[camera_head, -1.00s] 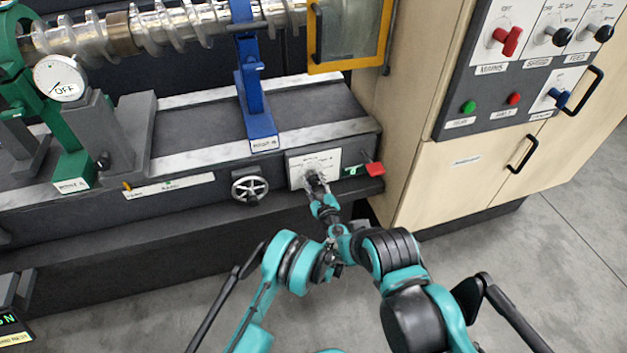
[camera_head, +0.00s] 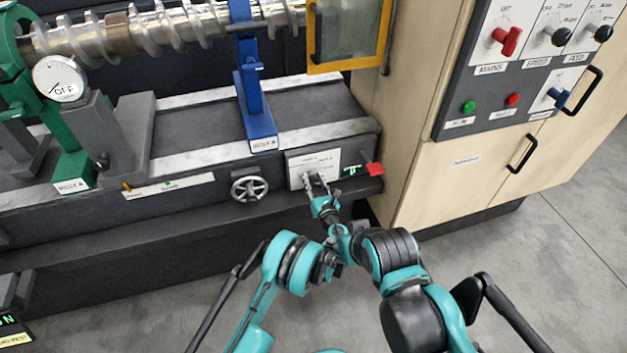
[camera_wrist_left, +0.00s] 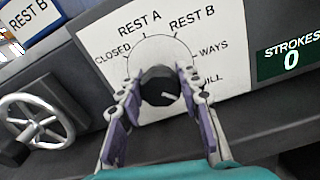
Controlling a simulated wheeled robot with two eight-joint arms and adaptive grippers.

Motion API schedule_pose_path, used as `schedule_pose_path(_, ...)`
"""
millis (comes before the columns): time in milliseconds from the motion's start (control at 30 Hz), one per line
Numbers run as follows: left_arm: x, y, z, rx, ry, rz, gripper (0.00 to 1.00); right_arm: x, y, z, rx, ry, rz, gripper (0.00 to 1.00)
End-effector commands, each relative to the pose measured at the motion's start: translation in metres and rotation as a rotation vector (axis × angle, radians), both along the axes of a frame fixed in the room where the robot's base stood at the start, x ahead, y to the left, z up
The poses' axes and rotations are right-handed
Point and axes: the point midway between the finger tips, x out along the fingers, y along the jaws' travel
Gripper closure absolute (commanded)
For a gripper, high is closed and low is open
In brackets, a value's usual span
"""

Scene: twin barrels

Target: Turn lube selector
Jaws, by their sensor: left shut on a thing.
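The lube selector is a dark round knob (camera_wrist_left: 160,84) on a white plate (camera_head: 299,172) on the front of the machine bed. In the left wrist view the plate reads CLOSED, REST A, REST B, WAYS and a partly covered label ending in ILL. A light mark on the knob points down and right, toward that covered label. My left gripper (camera_head: 316,182) is at the plate, with its fingers on either side of the knob, shut on it. The knob is mostly hidden in the head view. My right gripper is not in view.
A spoked handwheel (camera_head: 249,188) sits left of the plate. A green STROKES 0 display (camera_wrist_left: 291,55) and a red part (camera_head: 374,169) are to its right. A wooden cabinet (camera_head: 450,185) with a switch panel (camera_head: 530,70) stands right. Grey floor lies in front.

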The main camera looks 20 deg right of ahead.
Motion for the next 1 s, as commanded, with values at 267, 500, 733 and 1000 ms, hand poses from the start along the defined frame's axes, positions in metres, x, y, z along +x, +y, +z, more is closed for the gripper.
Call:
schedule_pose_path(267,0.0006,0.0001,0.0002,0.024,0.001,0.0,0.94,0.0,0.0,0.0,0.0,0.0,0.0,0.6)
schedule_pose_path(500,0.0006,0.0001,0.0001,0.024,0.001,0.0,0.94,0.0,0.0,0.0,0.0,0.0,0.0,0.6)
schedule_pose_path(733,0.0004,0.0001,0.0,0.023,0.001,0.0,0.44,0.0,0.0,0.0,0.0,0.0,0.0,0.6)
schedule_pose_path(1000,0.0001,0.0001,0.0,0.0,0.0,0.0,0.44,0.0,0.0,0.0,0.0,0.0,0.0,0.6)
